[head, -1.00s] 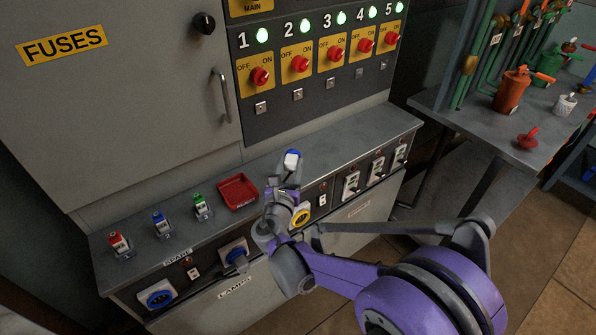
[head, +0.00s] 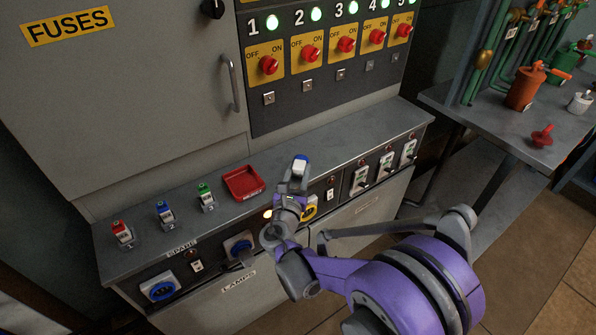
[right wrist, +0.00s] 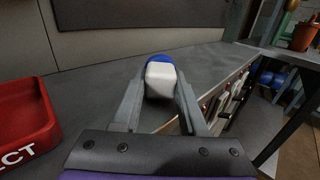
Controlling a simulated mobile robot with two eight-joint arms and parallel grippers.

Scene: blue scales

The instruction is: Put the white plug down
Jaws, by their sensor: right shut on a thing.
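The white plug (head: 299,168) has a white body and a blue end. My right gripper (head: 297,179) is shut on it, above the front part of the grey ledge (head: 330,147), to the right of the red tray. In the right wrist view the plug (right wrist: 159,80) sits between the two fingers (right wrist: 158,92), its white face towards the camera and the blue part behind. I cannot tell whether the plug touches the ledge. My left gripper is not in view.
A red tray (head: 243,182) lies on the ledge. Small red (head: 122,234), blue (head: 165,214) and green (head: 205,196) devices stand to its left. Sockets and switches line the front panel below. The ledge right of the plug is clear.

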